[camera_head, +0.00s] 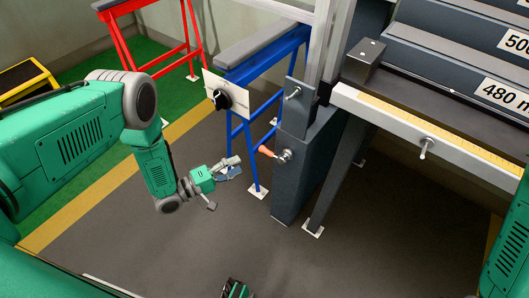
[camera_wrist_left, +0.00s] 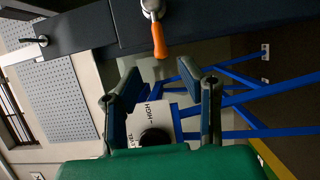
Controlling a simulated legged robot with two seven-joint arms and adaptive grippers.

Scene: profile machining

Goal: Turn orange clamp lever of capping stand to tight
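The orange clamp lever (camera_head: 266,151) sticks out to the left from a round metal hub (camera_head: 284,156) on the dark grey capping stand (camera_head: 301,170). In the left wrist view the orange lever (camera_wrist_left: 158,40) hangs down from its hub, beyond the fingertips. My left gripper (camera_head: 232,167) is just left of the lever in the head view, apart from it. In the wrist view my left gripper (camera_wrist_left: 160,82) has its two fingers spread with nothing between them.
A white plate with a black knob (camera_head: 221,98) is fixed by the blue trestle (camera_head: 262,75), left of the stand. A long bench with a yellow scale (camera_head: 430,134) runs to the right. A red trestle (camera_head: 122,40) stands behind. The grey floor in front is clear.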

